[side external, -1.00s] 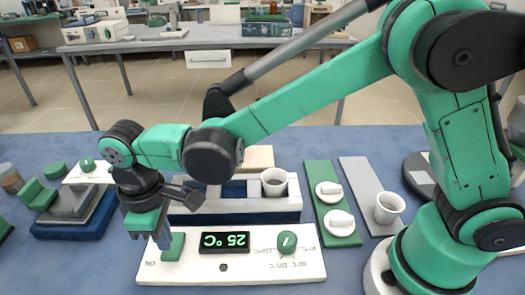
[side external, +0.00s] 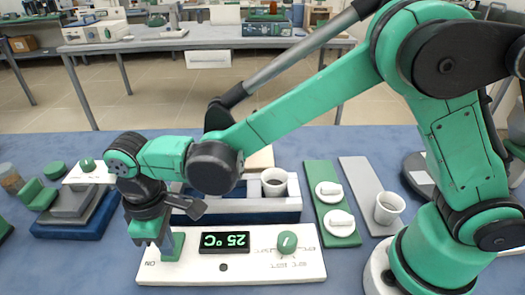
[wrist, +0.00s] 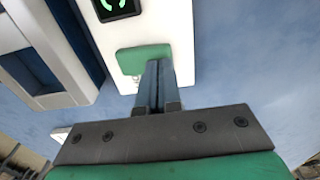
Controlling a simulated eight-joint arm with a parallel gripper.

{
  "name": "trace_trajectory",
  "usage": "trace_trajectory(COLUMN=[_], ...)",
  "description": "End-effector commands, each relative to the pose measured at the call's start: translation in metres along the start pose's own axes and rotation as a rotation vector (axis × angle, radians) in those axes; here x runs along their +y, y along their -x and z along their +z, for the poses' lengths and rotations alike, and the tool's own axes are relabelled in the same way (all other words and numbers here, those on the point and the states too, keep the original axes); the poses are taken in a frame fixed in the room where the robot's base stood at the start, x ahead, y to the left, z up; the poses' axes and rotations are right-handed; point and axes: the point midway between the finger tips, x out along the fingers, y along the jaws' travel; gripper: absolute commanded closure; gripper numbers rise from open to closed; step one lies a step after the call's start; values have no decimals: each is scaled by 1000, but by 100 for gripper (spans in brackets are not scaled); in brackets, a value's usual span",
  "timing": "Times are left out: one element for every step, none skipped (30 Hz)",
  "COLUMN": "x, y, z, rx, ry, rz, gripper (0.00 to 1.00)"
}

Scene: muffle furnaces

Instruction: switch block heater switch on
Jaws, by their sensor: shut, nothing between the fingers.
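The block heater's white control panel (side external: 235,270) lies near the front of the table, with a lit display (side external: 224,242) reading 25 °C upside down. Its green switch (side external: 178,243) is at the panel's left end, by the ON marking. The switch also shows in the wrist view (wrist: 138,58). My gripper (side external: 166,250) is shut and empty, pointing down right beside the switch, on its left side in the side view. In the wrist view the fingertips (wrist: 158,66) meet the switch's edge; I cannot tell if they press it. The switch is partly hidden by the fingers.
A green dial (side external: 287,242) sits on the panel's right half. Behind the panel is the heater's blue and white block with a cup (side external: 274,181). A green strip (side external: 332,205) with white lids and a grey strip with a cup (side external: 389,208) lie to the right.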

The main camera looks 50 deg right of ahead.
Motion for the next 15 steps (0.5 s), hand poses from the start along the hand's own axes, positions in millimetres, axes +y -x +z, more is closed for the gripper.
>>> trace_trajectory(x=[0, 0, 0, 0, 0, 0, 0, 0, 0, 0, 0, 0, 0, 0, 0], y=[-1, -1, -2, -2, -3, -4, -4, -4, -5, -5, -6, -6, -7, -7, -8], z=[0, 0, 0, 0, 0, 0, 0, 0, 0, 0, 0, 0, 0, 0, 0], rx=[0, 0, 0, 0, 0, 0, 0, 0, 0, 0, 0, 0, 0, 0, 0], ry=[0, 0, 0, 0, 0, 0, 0, 0, 0, 0, 0, 0, 0, 0, 0], rz=[0, 0, 0, 0, 0, 0, 0, 0, 0, 0, 0, 0, 0, 0, 0], gripper=[100, 100, 100, 100, 100, 100, 100, 100, 100, 100, 100, 100, 100, 100, 100])
